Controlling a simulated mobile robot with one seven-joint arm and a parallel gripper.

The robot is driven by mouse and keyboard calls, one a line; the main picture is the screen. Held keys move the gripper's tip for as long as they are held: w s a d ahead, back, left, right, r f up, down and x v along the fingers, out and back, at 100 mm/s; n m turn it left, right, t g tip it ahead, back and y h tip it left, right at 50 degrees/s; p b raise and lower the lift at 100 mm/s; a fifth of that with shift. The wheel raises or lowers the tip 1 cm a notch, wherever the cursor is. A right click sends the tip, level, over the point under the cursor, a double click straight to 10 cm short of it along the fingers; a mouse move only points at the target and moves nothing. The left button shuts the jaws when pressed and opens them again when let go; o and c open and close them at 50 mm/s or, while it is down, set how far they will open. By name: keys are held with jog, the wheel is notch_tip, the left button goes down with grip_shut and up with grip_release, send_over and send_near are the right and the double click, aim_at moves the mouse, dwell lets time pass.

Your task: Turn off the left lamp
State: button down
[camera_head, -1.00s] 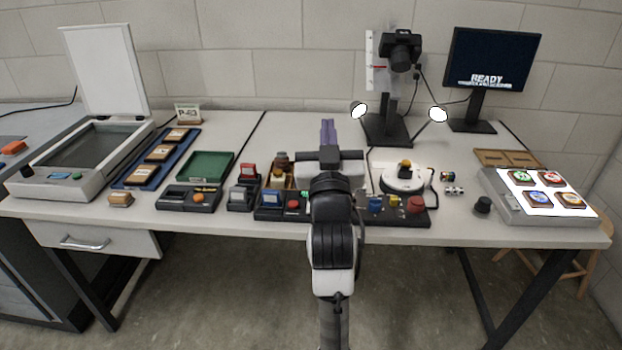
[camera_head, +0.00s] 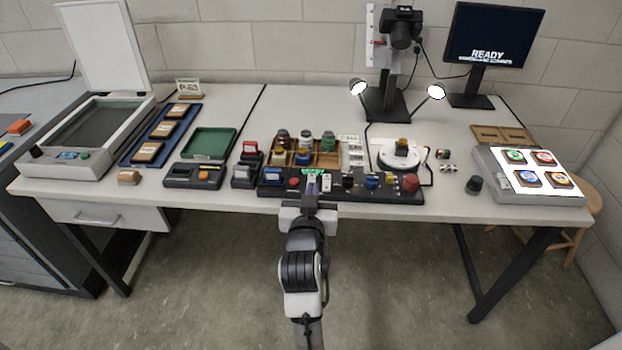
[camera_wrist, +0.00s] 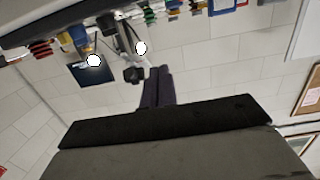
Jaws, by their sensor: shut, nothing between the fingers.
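The left lamp (camera_head: 358,87) is a small round lamp head on the left side of the camera stand, and its face glows white. The right lamp (camera_head: 437,92) also glows white. In the wrist view, which looks upside down, both lamps show as bright discs, the left lamp (camera_wrist: 141,47) nearer my fingers. A black control panel (camera_head: 335,189) with buttons and knobs lies along the table's front edge. My gripper (camera_head: 312,183) is shut and empty, its fingertips at the panel's middle beside a green-lit part and a white switch. Its fingers (camera_wrist: 158,86) hide part of the panel.
A tray of small jars (camera_head: 304,148) stands behind the panel. A white turntable (camera_head: 385,160) is to its right, a red stamp-like block (camera_head: 249,151) to its left. The black camera stand (camera_head: 386,105) is at the back. Floor in front of the table is clear.

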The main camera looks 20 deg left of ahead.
jog(key=shift+s+a+f, duration=0.2)
jog(key=shift+s+a, duration=0.2)
jog(key=p, duration=0.3)
send_over(311, 179)
jog(key=v, duration=0.4)
jog(key=shift+w+d+f, duration=0.1)
jog(key=shift+f, duration=0.45)
jog(key=f, duration=0.1)
jog(key=w+f, duration=0.1)
jog(key=f, duration=0.1)
jog(key=shift+f, duration=0.1)
jog(key=shift+w+f, duration=0.1)
jog(key=shift+f, duration=0.5)
jog(key=shift+r+p, duration=0.1)
jog(key=shift+p, duration=0.2)
